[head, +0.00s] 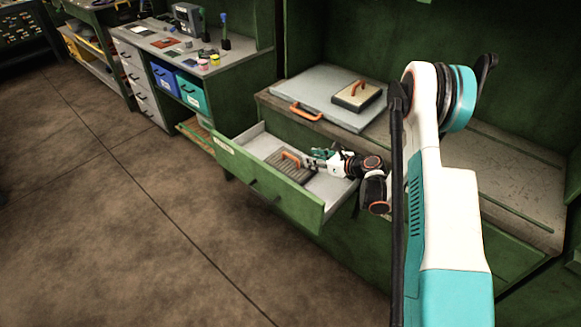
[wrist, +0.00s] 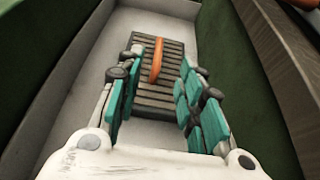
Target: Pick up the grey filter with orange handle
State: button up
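A grey ribbed filter (head: 281,168) with an orange handle (head: 291,159) lies in the open green drawer (head: 308,211). My gripper (head: 309,161) is down inside the drawer, just right of the filter's handle. In the wrist view the filter (wrist: 173,62) lies beyond my fingers, and its upright orange handle (wrist: 157,60) stands between the two finger lines. My gripper (wrist: 161,85) is open, its teal-padded fingers spread apart. No contact with the handle shows. The near edge of the filter is partly hidden by the fingers.
The drawer's walls stand close around my gripper. A workbench (head: 173,43) with blue and teal bins stands at the left, with open floor in front.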

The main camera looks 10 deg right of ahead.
aim_at(290, 155)
jog(key=b+x, duration=0.2)
jog(key=x, duration=0.6)
jog(key=shift+f, duration=0.15)
jog(key=b+x, duration=0.1)
jog(key=x, duration=0.1)
jog(key=b+x, duration=0.1)
jog(key=x, duration=0.2)
jog(key=shift+d+f+b, duration=0.1)
jog(key=shift+f+b, duration=0.25)
jog(key=shift+f, duration=0.05)
jog(key=shift+s, duration=0.1)
grip_shut()
